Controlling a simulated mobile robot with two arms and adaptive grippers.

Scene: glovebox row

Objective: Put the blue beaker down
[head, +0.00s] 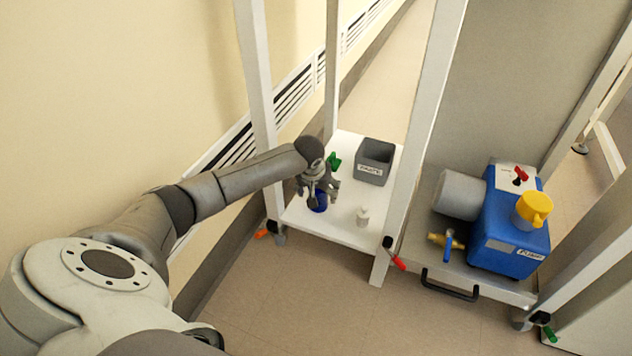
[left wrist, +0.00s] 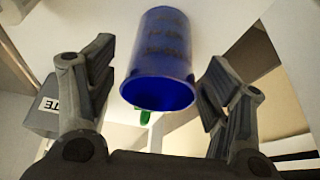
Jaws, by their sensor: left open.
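The blue beaker (head: 317,203) stands on the white lower shelf (head: 345,231), partly hidden by my left gripper in the head view. My left gripper (head: 318,193) is just above and around it. In the left wrist view the blue beaker (left wrist: 162,58) lies between the two spread fingers of my left gripper (left wrist: 158,92), with a gap on each side. The fingers are open and do not touch it. Dark marks show on the beaker's side. My right gripper is in neither view.
A grey labelled bin (head: 375,162) stands at the shelf's back, with a green object (head: 333,161) behind my gripper. A small white bottle (head: 362,216) stands right of the beaker. White frame posts (head: 421,130) flank the shelf. A blue pump (head: 508,235) sits at right.

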